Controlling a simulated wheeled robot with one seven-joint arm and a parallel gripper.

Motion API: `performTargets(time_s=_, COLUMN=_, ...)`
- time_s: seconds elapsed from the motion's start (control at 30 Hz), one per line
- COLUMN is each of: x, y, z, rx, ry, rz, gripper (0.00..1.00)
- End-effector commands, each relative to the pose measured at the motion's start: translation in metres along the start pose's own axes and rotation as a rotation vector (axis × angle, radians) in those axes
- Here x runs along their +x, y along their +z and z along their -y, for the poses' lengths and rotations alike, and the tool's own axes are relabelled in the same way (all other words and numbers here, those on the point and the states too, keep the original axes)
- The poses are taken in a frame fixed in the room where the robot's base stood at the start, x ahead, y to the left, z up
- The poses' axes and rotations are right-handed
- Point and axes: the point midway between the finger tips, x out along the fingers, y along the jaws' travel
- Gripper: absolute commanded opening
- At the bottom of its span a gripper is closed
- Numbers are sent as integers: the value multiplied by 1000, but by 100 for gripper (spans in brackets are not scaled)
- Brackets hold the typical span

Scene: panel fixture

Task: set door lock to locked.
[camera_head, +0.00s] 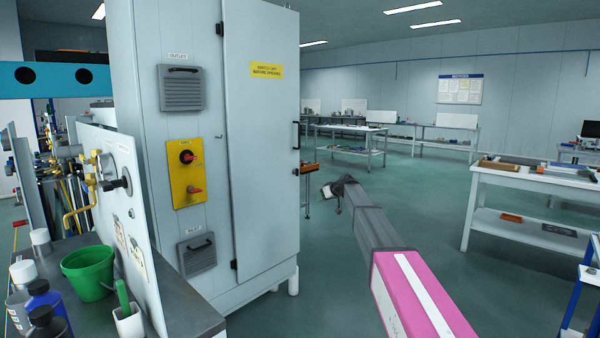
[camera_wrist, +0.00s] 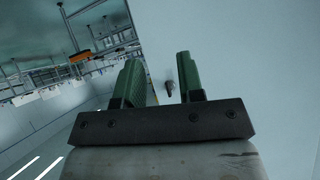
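A tall pale grey cabinet stands left of centre in the head view, its door (camera_head: 262,170) shut or nearly so. A dark handle (camera_head: 296,135) sits at the door's right edge. A yellow plate (camera_head: 185,174) on the left face carries a red knob (camera_head: 187,156) and a red lever (camera_head: 194,190).
A bench (camera_head: 205,318) with a green pot (camera_head: 88,272), bottles and an upright panel stands at left. A white table (camera_head: 515,180) stands at right. Open green floor lies right of the cabinet.

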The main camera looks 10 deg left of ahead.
Motion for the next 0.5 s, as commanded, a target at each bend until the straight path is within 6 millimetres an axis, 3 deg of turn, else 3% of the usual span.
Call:
performTargets(time_s=0.03, x=12, y=-51, z=-14, rx=-40, ry=-11, rz=-52, gripper=35)
performTargets(time_s=0.1, x=14, y=-98, z=-19, rx=-87, ry=-20, rz=-114, gripper=35)
performTargets(time_s=0.2, x=15, y=-146, z=-22, rx=-134, ry=-27, rz=-178, gripper=35)
performTargets(time_s=0.33, x=14, y=-174, z=-22, rx=-163, ry=-32, rz=-219, gripper=35)
performTargets(time_s=0.5, x=20, y=-180, z=-21, rx=-170, ry=-33, rz=-227, gripper=35)
